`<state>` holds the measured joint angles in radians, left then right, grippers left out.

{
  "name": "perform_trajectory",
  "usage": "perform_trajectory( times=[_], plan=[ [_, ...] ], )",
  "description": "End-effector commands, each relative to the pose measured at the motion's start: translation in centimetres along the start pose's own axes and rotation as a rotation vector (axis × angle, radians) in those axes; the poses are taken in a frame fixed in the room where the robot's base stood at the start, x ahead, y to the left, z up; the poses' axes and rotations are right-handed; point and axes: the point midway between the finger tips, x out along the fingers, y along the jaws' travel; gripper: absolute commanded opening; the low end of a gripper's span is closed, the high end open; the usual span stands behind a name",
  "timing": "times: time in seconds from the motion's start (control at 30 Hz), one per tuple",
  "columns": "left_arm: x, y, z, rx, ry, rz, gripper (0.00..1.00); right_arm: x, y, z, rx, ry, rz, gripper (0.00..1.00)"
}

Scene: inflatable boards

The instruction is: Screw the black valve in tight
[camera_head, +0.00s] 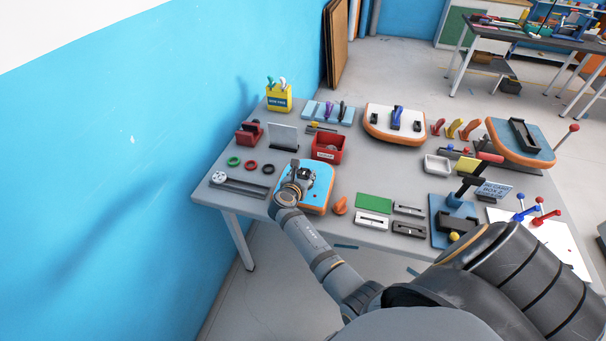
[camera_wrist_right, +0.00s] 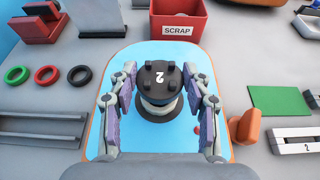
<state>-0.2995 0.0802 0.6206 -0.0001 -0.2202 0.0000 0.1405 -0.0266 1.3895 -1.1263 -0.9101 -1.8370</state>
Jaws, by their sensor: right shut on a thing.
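The black valve (camera_wrist_right: 160,76), a round cap with several knobs and a white "2", stands upright on the blue board with an orange rim (camera_wrist_right: 182,55). A pale ring and a dark, wide base show below the cap. My right gripper (camera_wrist_right: 160,100) has one finger on each side of the valve and is shut on it. In the head view, the right gripper (camera_head: 304,178) is over the same board (camera_head: 319,198), and the valve (camera_head: 307,173) is partly hidden by it. How deep the valve sits cannot be seen. My left gripper is not in view.
A red SCRAP bin (camera_head: 328,148) stands behind the board. Green, red and black rings (camera_head: 251,165) lie to its left. An orange piece (camera_head: 341,205) and a green plate (camera_head: 374,202) lie to its right. Other boards (camera_head: 395,128) stand farther back.

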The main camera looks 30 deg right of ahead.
Motion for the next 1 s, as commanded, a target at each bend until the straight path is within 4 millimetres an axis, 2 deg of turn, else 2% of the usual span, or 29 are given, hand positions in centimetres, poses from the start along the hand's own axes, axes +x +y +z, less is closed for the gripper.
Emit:
perform_trajectory(
  times=[0.37,1.0],
  plan=[
    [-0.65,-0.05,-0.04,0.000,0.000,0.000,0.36,-0.05,0.01,0.15,0.001,0.000,0.001,0.20],
    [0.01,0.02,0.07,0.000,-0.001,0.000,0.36,0.31,0.00,-0.74,0.000,0.000,0.000,0.20]
  ],
)
